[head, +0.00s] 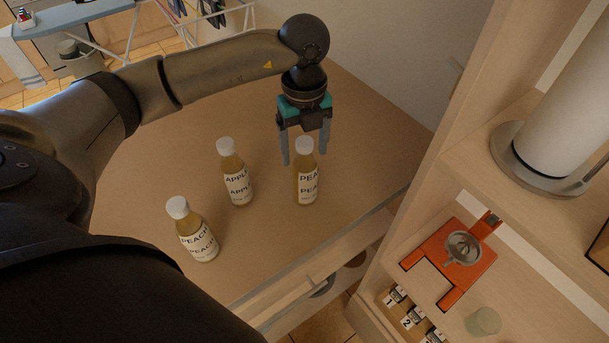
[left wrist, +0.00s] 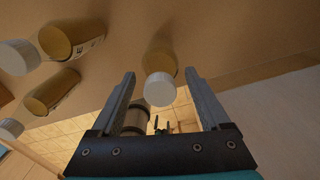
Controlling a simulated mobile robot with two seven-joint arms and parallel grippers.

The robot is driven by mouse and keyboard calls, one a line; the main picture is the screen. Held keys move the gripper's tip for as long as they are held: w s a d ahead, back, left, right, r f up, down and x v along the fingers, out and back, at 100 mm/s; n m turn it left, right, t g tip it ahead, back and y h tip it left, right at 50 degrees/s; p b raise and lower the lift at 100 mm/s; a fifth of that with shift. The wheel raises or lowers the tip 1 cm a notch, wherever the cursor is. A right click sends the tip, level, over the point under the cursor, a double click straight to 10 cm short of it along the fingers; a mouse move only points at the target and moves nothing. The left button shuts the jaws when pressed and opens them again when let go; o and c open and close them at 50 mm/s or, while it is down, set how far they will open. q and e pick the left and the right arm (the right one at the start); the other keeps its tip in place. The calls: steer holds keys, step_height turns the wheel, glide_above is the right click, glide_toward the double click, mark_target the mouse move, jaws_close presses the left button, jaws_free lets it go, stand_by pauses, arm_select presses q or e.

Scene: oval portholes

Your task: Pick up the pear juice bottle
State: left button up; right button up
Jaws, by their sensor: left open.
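The pear juice bottle (head: 307,186) stands upright on the wooden counter, with a white cap, amber juice and a label reading "PEA". My left gripper (head: 304,158) is open above the counter, pointing down, with its fingers on either side of the bottle's cap in the head view. In the left wrist view the bottle's white cap (left wrist: 160,89) shows between the two open fingers (left wrist: 161,73), and I see no contact. The bottle's lower body is mostly hidden there by its cap and shoulder. My right gripper is not in view.
An apple bottle (head: 238,184) stands left of the pear bottle, and a peach bottle (head: 196,236) stands nearer left. The counter (head: 285,240) is clear in front of the bottles.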

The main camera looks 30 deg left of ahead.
arm_select(q)
jaws_close()
stand_by(0.5)
steer(key=shift+r, duration=0.1)
stand_by(0.7)
